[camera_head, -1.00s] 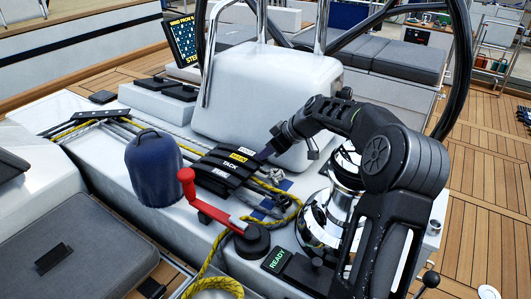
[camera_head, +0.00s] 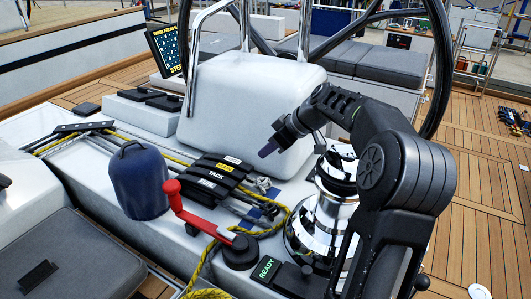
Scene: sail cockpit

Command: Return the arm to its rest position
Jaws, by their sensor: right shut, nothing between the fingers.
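My right arm (camera_head: 385,170) comes in from the lower right and bends over the chrome winch (camera_head: 312,228). Its gripper (camera_head: 267,150) is shut and empty, pointing left and down in front of the white pedestal (camera_head: 245,90). It hangs above and to the right of the black clutch block (camera_head: 222,175) with the TACK label, apart from it. My left gripper is not in view.
A red-handled winch crank (camera_head: 195,217) stands on a black base left of the winch. A navy blue bag (camera_head: 139,182) stands farther left. Yellow rope (camera_head: 203,268) runs down the front. A small READY display (camera_head: 265,268) sits by the winch. Teak deck (camera_head: 480,190) lies open at the right.

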